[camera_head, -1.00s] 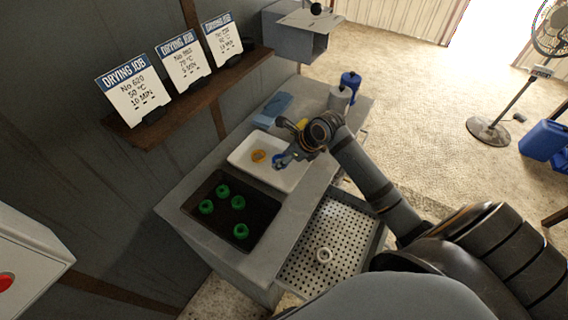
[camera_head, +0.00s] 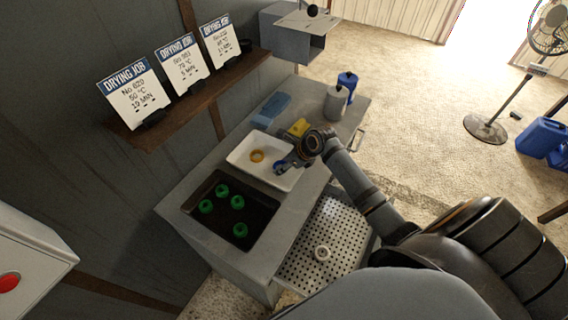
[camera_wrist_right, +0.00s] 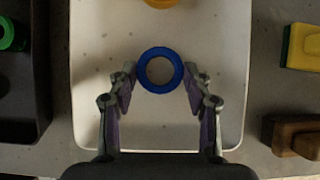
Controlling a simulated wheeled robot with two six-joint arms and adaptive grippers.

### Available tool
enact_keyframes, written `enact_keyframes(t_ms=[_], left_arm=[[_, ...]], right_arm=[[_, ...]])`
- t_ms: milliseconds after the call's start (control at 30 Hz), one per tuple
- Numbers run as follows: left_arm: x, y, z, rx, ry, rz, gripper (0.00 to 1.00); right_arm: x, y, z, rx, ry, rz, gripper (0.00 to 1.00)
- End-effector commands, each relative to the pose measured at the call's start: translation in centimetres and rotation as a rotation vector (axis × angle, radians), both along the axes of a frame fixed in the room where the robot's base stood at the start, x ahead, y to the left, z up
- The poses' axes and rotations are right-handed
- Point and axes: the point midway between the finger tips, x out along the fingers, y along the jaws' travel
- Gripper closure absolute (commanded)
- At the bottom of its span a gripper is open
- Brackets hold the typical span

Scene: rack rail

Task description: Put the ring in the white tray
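A blue ring (camera_wrist_right: 160,70) sits between the fingertips of my right gripper (camera_wrist_right: 160,76), with a finger close against each side. It shows over the white tray (camera_wrist_right: 100,40) in the right wrist view. In the head view, my right gripper (camera_head: 288,164) is at the right side of the white tray (camera_head: 236,155), and the blue ring shows as a small patch there. A yellow-orange ring (camera_head: 257,156) lies inside the tray. Whether the blue ring touches the tray floor is unclear. My left gripper is out of view.
A dark tray (camera_head: 262,222) with several green rings (camera_head: 238,202) is in front. A yellow sponge (camera_head: 299,128), a blue cloth (camera_head: 271,110), a grey container (camera_head: 336,102) and a blue bottle (camera_head: 348,84) stand behind.

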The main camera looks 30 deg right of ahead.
Motion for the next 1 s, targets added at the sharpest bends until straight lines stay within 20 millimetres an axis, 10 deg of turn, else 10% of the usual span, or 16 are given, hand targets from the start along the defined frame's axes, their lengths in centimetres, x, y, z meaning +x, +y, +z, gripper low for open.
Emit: enact_keyframes(t_ms=[167,500,1000], left_arm=[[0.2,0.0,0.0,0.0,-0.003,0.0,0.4],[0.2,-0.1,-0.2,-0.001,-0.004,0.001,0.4],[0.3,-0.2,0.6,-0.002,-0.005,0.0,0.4]], right_arm=[[0.0,0.0,0.0,-0.001,0.001,0.0,0.28],[0.0,-0.1,0.3,-0.001,-0.001,0.0,0.28],[-4.8,-3.0,8.9,-0.007,0.002,0.001,0.28]])
